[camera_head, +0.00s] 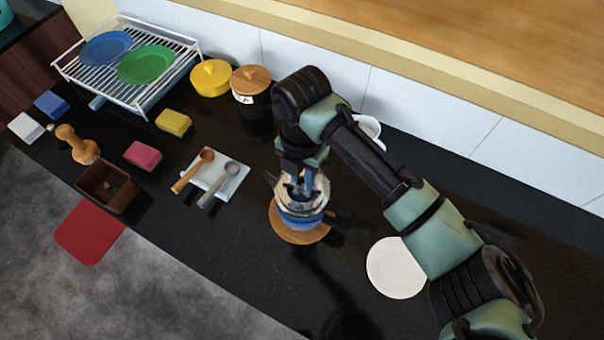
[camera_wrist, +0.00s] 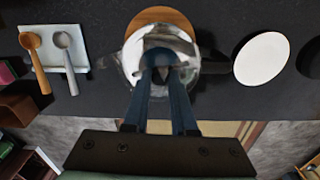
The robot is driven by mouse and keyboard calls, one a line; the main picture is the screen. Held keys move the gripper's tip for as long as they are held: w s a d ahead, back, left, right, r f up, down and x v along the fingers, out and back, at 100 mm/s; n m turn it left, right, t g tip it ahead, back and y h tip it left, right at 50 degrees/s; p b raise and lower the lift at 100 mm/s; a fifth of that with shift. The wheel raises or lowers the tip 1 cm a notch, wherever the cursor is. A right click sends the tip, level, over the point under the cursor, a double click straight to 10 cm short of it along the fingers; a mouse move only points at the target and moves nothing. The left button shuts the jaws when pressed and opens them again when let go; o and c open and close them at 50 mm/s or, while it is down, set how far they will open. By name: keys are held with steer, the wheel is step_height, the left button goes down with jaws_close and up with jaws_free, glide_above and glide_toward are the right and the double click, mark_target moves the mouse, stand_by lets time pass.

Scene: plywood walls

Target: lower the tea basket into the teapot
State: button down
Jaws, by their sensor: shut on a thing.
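The shiny, glassy-looking teapot (camera_head: 319,199) with a blue band low on it stands on a round wooden board (camera_head: 287,235). Its spout points left and its dark handle points right. The teapot also shows in the wrist view (camera_wrist: 131,62). My gripper (camera_head: 302,188) points down at the teapot's mouth, its blue fingers reaching to or into the opening. In the wrist view the fingertips are close together on a small greyish part, which I take for the tea basket (camera_wrist: 161,57). Most of the basket is hidden by the fingers and the teapot, so its depth cannot be told.
A white plate (camera_head: 396,267) lies right of the teapot. A pale tray (camera_head: 226,186) with two spoons lies left. A lidded dark jar (camera_head: 251,90), a yellow pot (camera_head: 210,79) and a white bowl (camera_head: 369,126) stand behind. The counter in front of the teapot is clear.

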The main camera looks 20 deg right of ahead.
steer(key=shift+f, duration=0.15)
stand_by(0.3)
steer(key=shift+f, duration=0.2)
steer(key=shift+c, duration=1.2)
jaws_free()
steer(key=shift+r, duration=0.1)
steer(key=shift+r+p, duration=3.4)
steer(key=shift+r, duration=1.1)
